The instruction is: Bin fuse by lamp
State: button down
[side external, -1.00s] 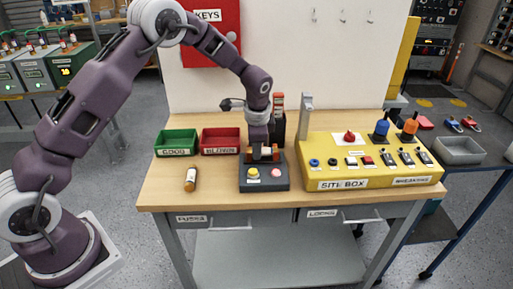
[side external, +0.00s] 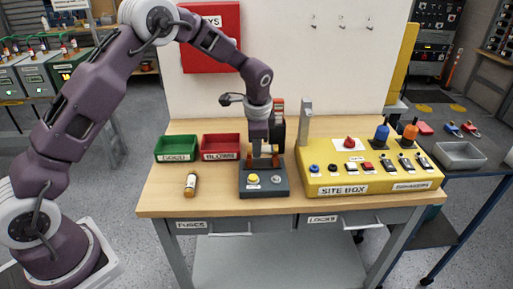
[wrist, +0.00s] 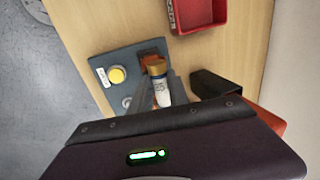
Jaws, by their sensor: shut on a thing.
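My gripper (side external: 265,161) is shut on a fuse (wrist: 159,85), a pale labelled cylinder with a brass cap, seen between the fingers in the wrist view. In the side view the fingers mostly hide it. The gripper is just above the dark tester (side external: 264,190), over its orange clips. The tester has a yellow button (side external: 253,179) and a lamp (side external: 276,180), which looks grey and unlit. A green bin marked GOOD (side external: 177,156) and a red bin marked BLOWN (side external: 221,155) stand left of the gripper. Both look empty.
The yellow site box (side external: 370,178) fills the right side. A dark holder with an orange-red item (side external: 278,108) stands behind the gripper.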

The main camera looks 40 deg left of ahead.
jog(key=shift+r, duration=0.5)
jog(key=shift+r, duration=2.5)
jog(key=s+a+f, duration=0.1)
jog(key=a+f, duration=0.2)
jog(key=a, duration=1.1)
jog(key=f, duration=0.3)
jog(key=a+f, duration=0.1)
jog(key=f, duration=0.1)
jog(key=shift+s+a+f, duration=0.1)
jog(key=shift+s+f, duration=0.1)
jog(key=shift+s, duration=0.05)
jog(key=shift+f, duration=0.55)
